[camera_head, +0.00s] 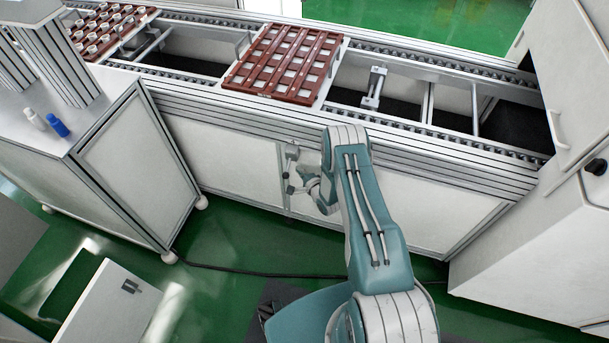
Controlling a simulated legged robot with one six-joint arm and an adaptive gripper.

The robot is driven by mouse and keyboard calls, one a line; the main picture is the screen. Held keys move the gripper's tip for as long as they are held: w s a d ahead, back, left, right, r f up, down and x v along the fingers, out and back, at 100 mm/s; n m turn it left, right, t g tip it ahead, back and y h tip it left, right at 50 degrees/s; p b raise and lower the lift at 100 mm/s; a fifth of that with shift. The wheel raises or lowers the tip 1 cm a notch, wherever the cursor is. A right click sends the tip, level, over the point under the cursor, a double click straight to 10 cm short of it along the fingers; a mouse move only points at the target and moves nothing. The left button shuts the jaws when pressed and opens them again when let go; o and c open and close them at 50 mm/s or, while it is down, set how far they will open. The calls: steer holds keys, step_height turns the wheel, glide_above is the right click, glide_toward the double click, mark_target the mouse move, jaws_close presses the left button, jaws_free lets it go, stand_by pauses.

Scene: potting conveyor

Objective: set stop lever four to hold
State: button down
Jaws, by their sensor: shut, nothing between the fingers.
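A small grey device (291,151), which looks like a stop lever, is mounted on the front side of the conveyor (390,160), below the rail. A thin rod runs down from it to a dark end beside my gripper. No number on it can be read. My gripper (292,188) is shut and empty, close to the lower end of that rod. I cannot tell whether they touch. My arm reaches to it from the lower right and hides part of the conveyor's front panel. No other stop lever is clear in view.
A brown grid tray (286,63) sits on the conveyor; another tray with several white pots (103,27) is at the upper left. A white cabinet (545,240) stands at the right, and a bench with a blue bottle (58,126) at the left. A dark cable (250,273) crosses the green floor.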

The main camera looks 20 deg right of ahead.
mark_target(287, 172)
steer(key=shift+s+a+r, duration=0.3)
steer(key=shift+s+a, duration=0.2)
steer(key=shift+a, duration=0.3)
steer(key=shift+s+a+r, duration=0.3)
steer(key=shift+s+a, duration=0.15)
steer(key=shift+a, duration=0.3)
steer(key=shift+s+a+r+m+g, duration=0.2)
steer(key=shift+s+r+m+g, duration=0.1)
steer(key=shift+r+m+g, duration=0.3)
steer(key=shift+f, duration=0.1)
steer(key=g, duration=0.1)
steer(key=r+m+g, duration=0.1)
steer(key=r+m+y, duration=0.1)
steer(key=shift+s+a+r+g, duration=0.15)
steer(key=shift+s+a+g, duration=0.15)
steer(key=shift+s+g, duration=0.1)
step_height(287, 172, up, 2)
steer(key=shift+r, duration=0.3)
steer(key=shift+s+r, duration=0.1)
steer(key=shift+r, duration=0.55)
